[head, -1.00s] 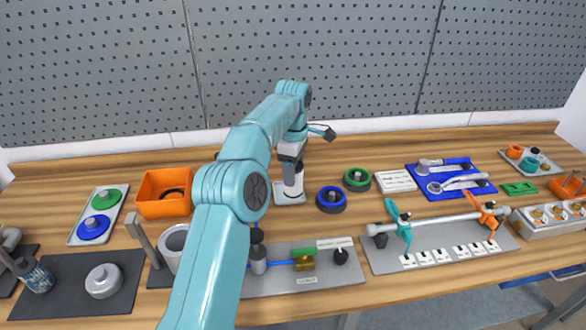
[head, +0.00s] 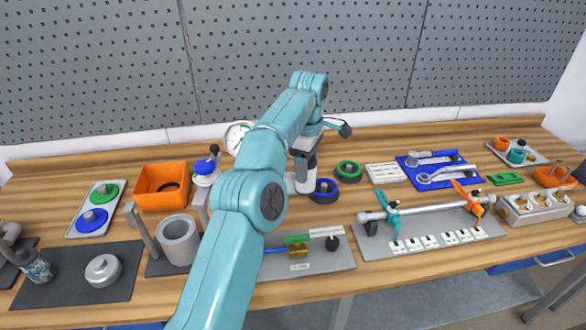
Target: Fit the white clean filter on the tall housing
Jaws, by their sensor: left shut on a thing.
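My left gripper (head: 305,163) is right of centre, over the back half of the bench, with its dark fingers pointing down. It is shut on a white cylinder (head: 304,184), which I take to be the clean filter; the fingers hide its top. I cannot tell whether its foot touches anything. I cannot tell for sure which thing is the tall housing; an upright piece with a blue band and black top (head: 206,172) stands left of my arm. My right gripper is not in view.
Blue-ringed (head: 324,190) and green-ringed (head: 348,171) black discs lie close right of the gripper. An orange bin (head: 162,207) stands left, a grey cup (head: 179,240) nearer me. A round gauge (head: 237,137) stands behind my arm. A clamp-and-rod board (head: 425,238) lies right.

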